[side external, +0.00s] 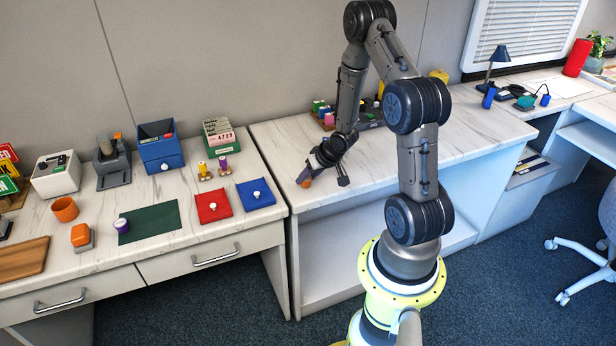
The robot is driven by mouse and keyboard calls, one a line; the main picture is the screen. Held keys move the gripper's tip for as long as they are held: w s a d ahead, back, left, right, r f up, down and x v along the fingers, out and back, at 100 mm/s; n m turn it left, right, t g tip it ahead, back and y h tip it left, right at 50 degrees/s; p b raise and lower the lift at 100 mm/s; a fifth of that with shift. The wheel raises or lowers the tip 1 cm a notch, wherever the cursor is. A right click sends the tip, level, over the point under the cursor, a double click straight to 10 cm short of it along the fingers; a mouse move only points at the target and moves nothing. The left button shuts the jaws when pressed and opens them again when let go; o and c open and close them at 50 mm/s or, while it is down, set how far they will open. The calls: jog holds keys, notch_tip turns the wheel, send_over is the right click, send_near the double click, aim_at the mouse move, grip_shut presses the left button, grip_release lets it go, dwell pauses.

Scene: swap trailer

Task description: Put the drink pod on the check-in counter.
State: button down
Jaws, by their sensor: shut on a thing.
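My gripper (322,177) is tilted down to the left, over the left end of the middle white marble-look counter (375,166). It is shut on a small orange and purple thing (304,178), which looks like the drink pod and is partly hidden by the fingers. I cannot tell whether it touches the counter top or hangs just above it. No label marks which surface is the check-in counter.
The left counter holds a red pad (213,206), a blue pad (255,194), a green mat (150,222), a purple-sided piece (122,226), an orange cup (65,209) and a blue drawer box (161,148). A tray of small items stands behind my gripper. The middle counter's front is clear.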

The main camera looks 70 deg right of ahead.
jog(key=shift+f, duration=0.15)
jog(key=shift+c, duration=2.1)
grip_release()
